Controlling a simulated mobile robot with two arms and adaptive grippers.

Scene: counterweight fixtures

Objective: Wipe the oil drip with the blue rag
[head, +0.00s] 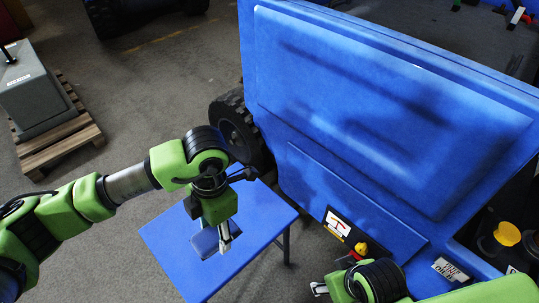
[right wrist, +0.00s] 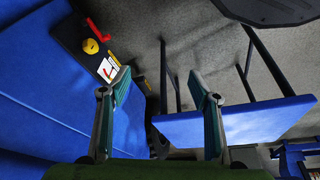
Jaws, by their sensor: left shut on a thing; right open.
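A dark blue folded piece that looks like the blue rag (head: 204,243) is at the small blue table (head: 172,236) in the head view. My left gripper (head: 226,244) points down over this table, shut on the rag's right side. Whether the rag touches the tabletop is hard to tell. My right gripper (head: 320,288) is low in the head view, in front of the big blue machine (head: 385,110). In the right wrist view my right gripper (right wrist: 163,92) is open and empty. No oil drip can be made out for certain; dark patches on the machine's panel look like shadows.
A yellow and red item (head: 360,249) sits by a white label on the machine's lower edge. A yellow knob (head: 506,234) is at the right. A grey block (head: 38,92) stands on a wooden pallet (head: 60,145) at the left. Floor left of the table is clear.

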